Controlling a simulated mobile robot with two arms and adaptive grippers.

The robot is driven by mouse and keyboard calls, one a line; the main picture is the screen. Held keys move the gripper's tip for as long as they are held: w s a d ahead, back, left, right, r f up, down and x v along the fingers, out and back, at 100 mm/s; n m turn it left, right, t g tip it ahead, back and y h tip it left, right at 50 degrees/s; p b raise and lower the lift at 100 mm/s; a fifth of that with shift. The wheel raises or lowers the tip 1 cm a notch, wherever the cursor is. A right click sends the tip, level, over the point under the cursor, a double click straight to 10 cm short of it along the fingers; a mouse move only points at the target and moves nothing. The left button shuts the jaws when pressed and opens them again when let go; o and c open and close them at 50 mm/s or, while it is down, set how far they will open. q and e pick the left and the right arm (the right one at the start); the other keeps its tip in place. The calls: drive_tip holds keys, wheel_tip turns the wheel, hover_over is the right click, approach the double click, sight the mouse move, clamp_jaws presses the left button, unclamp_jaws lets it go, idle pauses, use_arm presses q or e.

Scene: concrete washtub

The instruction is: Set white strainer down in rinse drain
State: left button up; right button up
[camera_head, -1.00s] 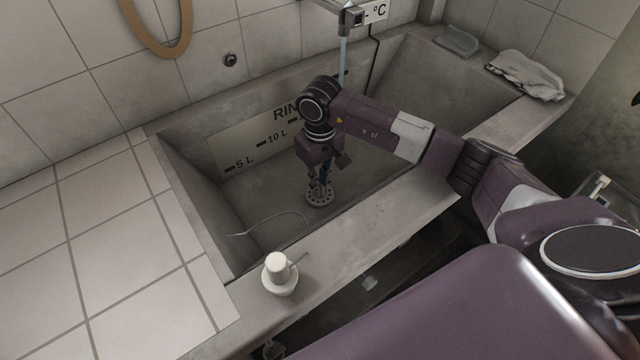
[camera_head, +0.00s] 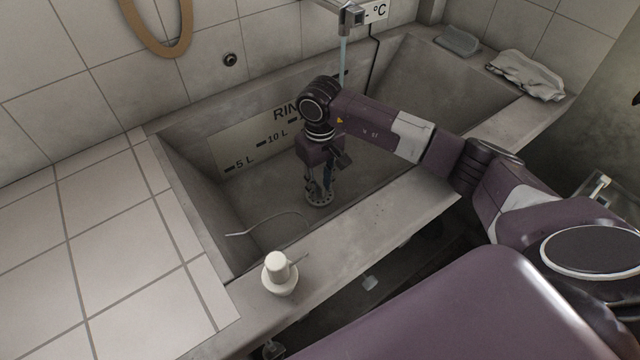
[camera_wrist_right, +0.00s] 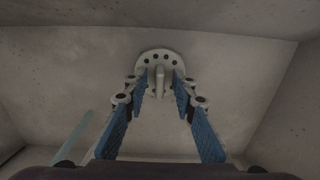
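The white strainer (camera_head: 318,201) is a round disc with holes and an upright stem. It lies flat on the floor of the left basin, marked "RIN…" (camera_head: 245,145). The drain itself is not visible, so I cannot tell how the strainer sits over it. My right gripper (camera_head: 320,188) points down just above the disc and is open. In the right wrist view its blue-padded fingers (camera_wrist_right: 159,88) stand on either side of the stem, with gaps to it, and the strainer (camera_wrist_right: 151,57) shows beyond them. My left gripper is not in view.
A tap (camera_head: 352,17) pours a pale blue stream (camera_head: 343,55) behind my right arm. A white pump bottle (camera_head: 278,272) stands on the front rim. A thin grey wire (camera_head: 268,219) crosses the basin's left side. A cloth (camera_head: 525,75) lies on the right ledge.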

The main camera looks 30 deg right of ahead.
sight(320, 184)
drive_tip(key=shift+r, duration=0.15)
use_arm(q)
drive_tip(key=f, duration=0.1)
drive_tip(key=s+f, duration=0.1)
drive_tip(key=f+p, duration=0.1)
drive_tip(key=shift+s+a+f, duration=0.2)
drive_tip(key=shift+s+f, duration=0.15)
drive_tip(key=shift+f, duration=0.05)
use_arm(e)
wheel_tip(320, 184, up, 12)
